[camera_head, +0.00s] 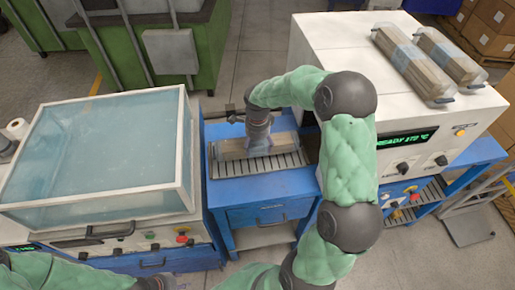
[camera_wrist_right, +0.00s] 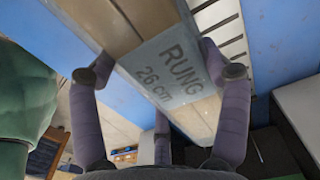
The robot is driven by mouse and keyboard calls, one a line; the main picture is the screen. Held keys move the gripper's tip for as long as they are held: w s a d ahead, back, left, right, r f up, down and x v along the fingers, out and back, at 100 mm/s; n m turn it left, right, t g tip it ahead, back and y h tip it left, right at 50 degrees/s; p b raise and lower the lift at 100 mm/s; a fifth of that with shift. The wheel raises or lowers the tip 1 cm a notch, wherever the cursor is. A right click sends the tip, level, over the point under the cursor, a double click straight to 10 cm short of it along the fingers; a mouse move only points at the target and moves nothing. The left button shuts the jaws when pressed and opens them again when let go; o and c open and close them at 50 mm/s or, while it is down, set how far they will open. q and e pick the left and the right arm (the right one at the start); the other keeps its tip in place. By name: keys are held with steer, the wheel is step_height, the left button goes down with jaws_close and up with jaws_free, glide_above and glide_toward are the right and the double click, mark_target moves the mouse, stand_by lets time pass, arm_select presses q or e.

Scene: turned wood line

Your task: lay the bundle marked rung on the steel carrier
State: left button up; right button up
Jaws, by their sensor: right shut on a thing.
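The bundle marked rung (camera_head: 232,148) is a wrapped pack of wood strips. In the right wrist view its pale label (camera_wrist_right: 178,68) reads "RUNG 26 cm". My right gripper (camera_head: 262,132) reaches down from above and is shut on the bundle near its middle; purple fingers (camera_wrist_right: 150,62) stand on both sides of it. The slotted steel carrier (camera_head: 262,167) lies directly under the bundle, on a blue stand; its front slots show. I cannot tell whether the bundle touches it. Part of my left arm shows at the bottom left, but its gripper is out of view.
A white machine (camera_head: 340,50) with a green display stands right of the stand, two other wrapped bundles (camera_head: 405,58) (camera_head: 448,60) on top. A clear-lidded box (camera_head: 100,150) stands close on the left. Green cabinets (camera_head: 150,50) are behind. Free blue top borders the carrier.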

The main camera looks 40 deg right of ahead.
steer(key=shift+w+f, duration=0.1)
steer(key=shift+f, duration=0.7)
steer(key=shift+r, duration=0.1)
steer(key=shift+f, duration=0.2)
steer(key=o, duration=1.6)
steer(key=shift+c, duration=0.2)
steer(key=shift+r, duration=0.1)
